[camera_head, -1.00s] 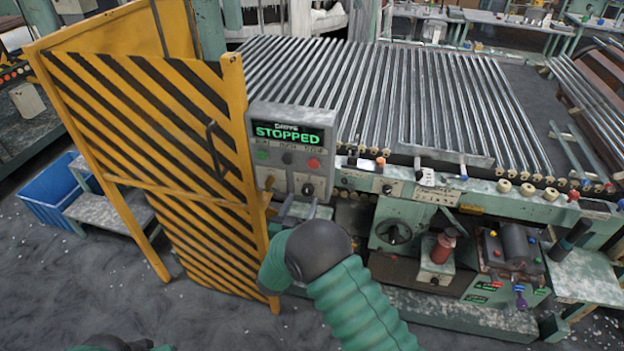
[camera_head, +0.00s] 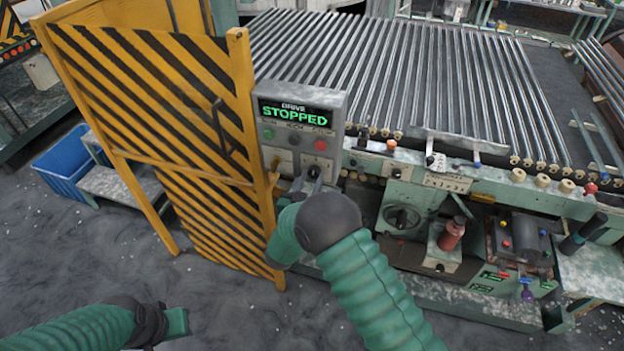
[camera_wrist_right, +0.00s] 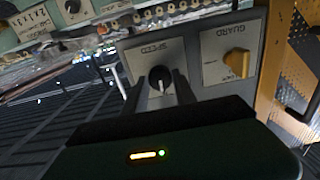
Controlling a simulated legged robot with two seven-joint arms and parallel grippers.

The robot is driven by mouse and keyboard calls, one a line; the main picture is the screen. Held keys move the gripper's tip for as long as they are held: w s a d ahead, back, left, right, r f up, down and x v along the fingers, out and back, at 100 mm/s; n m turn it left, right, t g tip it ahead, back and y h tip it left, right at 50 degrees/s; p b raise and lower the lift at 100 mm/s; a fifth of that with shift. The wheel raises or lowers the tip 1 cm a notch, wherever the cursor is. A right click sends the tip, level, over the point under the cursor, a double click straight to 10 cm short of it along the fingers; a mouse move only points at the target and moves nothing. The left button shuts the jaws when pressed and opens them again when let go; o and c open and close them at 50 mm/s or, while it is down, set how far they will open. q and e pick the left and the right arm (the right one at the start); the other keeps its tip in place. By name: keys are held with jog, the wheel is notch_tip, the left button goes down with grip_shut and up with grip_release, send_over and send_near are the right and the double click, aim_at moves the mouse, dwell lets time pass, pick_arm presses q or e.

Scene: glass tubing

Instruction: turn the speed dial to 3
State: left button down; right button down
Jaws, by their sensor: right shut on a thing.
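The speed dial (camera_head: 314,171) is a round black knob on a pale plate, low on the right of the grey control box (camera_head: 338,128). In the right wrist view the dial (camera_wrist_right: 160,80) shows upside down under the word SPEED, with a white mark on its face; I cannot read any numbers. My right gripper (camera_head: 309,181) is at the dial, its two dark fingers on either side of it, shut on it. My left gripper (camera_head: 178,322) is low at the left, away from the box; its jaws cannot be made out.
The display (camera_head: 295,113) reads DRIVE STOPPED, above several round buttons. A yellow guard knob (camera_wrist_right: 238,62) sits beside the dial. A yellow-and-black striped gate (camera_head: 165,125) stands just left of the box. A handwheel (camera_head: 402,217) is at right.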

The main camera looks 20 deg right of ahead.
jog(key=shift+w+b, duration=0.1)
jog(key=shift+b, duration=0.2)
jog(key=shift+m, duration=0.4)
jog(key=shift+d+m+b, duration=0.1)
jog(key=shift+m+b, duration=0.5)
jog(key=shift+b, duration=0.35)
jog(key=m+b, duration=0.7)
jog(key=b, duration=0.2)
jog(key=shift+r+m, duration=0.1)
jog(key=shift+m, duration=0.3)
jog(key=shift+w+r+m+b, duration=0.1)
jog(key=shift+r+m+b, duration=0.2)
jog(key=shift+m+b, duration=0.95)
